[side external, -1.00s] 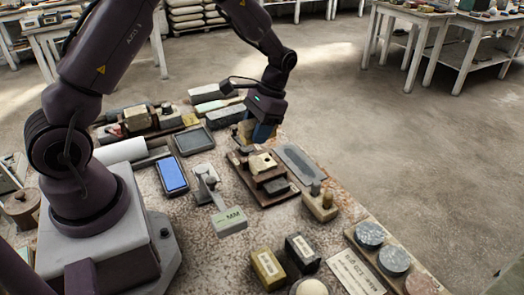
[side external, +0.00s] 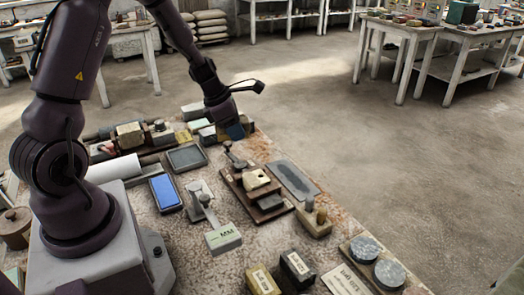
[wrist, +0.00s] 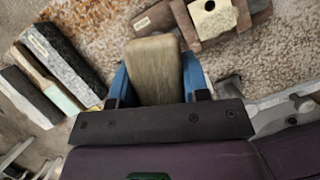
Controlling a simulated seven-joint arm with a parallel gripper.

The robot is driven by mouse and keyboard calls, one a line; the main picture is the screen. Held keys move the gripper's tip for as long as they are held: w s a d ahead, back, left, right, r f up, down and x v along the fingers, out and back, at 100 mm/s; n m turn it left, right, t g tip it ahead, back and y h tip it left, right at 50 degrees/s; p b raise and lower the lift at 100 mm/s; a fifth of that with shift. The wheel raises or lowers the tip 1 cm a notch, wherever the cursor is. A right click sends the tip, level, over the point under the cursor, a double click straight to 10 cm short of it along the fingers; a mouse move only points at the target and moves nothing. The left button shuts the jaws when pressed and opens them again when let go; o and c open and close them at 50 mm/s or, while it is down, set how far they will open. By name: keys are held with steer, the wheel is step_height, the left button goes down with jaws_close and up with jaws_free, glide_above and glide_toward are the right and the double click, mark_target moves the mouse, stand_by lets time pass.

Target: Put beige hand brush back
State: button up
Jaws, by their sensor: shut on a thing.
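The beige hand brush (wrist: 154,62) is between the blue fingers of my gripper (wrist: 158,88) in the wrist view. Its broad pale end points away from the wrist, and the finger sides touch it. My gripper is shut on it. In the side view my gripper (side external: 236,131) is over the far part of the stone table, beside the row of long blocks.
Long blocks (side external: 200,127) lie near the gripper; a dark speckled one (wrist: 66,54) shows at left in the wrist view. A wooden stand with a holed pale block (side external: 256,179) is nearer the camera. A grey slab (side external: 292,180) lies beside it. Speckled tabletop (wrist: 110,22) is bare between.

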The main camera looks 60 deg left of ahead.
steer(key=n, duration=0.1)
steer(key=a+n+y, duration=0.1)
steer(key=n, duration=0.1)
steer(key=shift+w+n, duration=0.2)
steer(key=shift+n, duration=0.1)
steer(key=shift+w+a, duration=0.1)
steer(key=shift+w, duration=0.1)
steer(key=w+a+f, duration=0.4)
steer(key=w, duration=0.4)
glide_toward(267, 149)
steer(key=shift+w+d+f, duration=0.35)
steer(key=shift+w+f, duration=0.4)
steer(key=shift+f, duration=0.05)
steer(key=shift+w+a+f, duration=0.3)
steer(key=shift+w+f, duration=0.25)
steer(key=shift+f, duration=1.7)
steer(key=shift+f, duration=0.1)
steer(key=o, duration=0.8)
steer(key=shift+o, duration=0.2)
